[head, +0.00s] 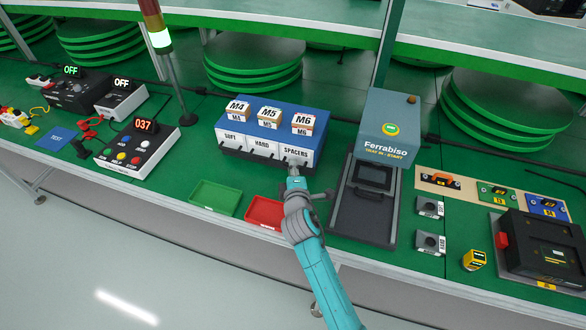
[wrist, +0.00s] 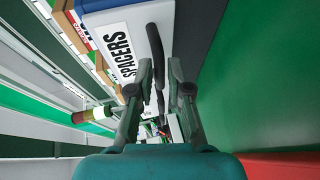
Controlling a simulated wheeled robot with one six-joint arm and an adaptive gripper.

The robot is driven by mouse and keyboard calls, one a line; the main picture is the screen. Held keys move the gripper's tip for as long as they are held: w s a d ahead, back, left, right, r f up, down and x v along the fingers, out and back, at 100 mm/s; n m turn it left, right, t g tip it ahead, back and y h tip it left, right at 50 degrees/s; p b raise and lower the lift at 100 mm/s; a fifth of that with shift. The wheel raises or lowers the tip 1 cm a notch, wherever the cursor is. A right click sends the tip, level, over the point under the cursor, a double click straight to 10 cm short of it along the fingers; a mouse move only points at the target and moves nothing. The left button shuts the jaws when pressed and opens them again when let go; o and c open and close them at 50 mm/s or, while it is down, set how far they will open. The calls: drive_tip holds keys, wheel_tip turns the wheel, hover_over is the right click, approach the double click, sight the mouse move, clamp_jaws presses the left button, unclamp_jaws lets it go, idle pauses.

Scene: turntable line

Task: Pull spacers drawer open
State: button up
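The blue cabinet (head: 262,126) has three white drawer fronts, labelled soft, hard and spacers. The spacers drawer (head: 303,157) is at the right and looks shut, flush with its neighbours. Its label shows turned sideways in the wrist view (wrist: 119,50). My gripper (head: 292,168) is at the spacers drawer front and hides part of its handle in the head view. In the wrist view its two fingers are apart, with the dark drawer handle (wrist: 157,65) between them. I see a gap beside the handle; firm contact does not show.
A green tray (head: 214,198) and a red tray (head: 264,212) lie in front of the cabinet. A dark tray fixture (head: 365,215) and the Ferrabiso box (head: 388,128) stand close on the right. Small bins marked M4, M5 and M6 (head: 303,123) sit on the cabinet.

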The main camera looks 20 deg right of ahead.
clamp_jaws()
drive_tip(key=shift+s, duration=0.1)
drive_tip(key=s+a, duration=0.2)
drive_tip(key=s, duration=0.1)
drive_tip(key=s+a, duration=0.3)
drive_tip(key=s, duration=0.1)
drive_tip(key=s+a, duration=0.3)
drive_tip(key=s, duration=0.1)
drive_tip(key=shift+s+a, duration=0.25)
drive_tip(key=o, duration=0.6)
unclamp_jaws()
drive_tip(key=v, duration=1.2)
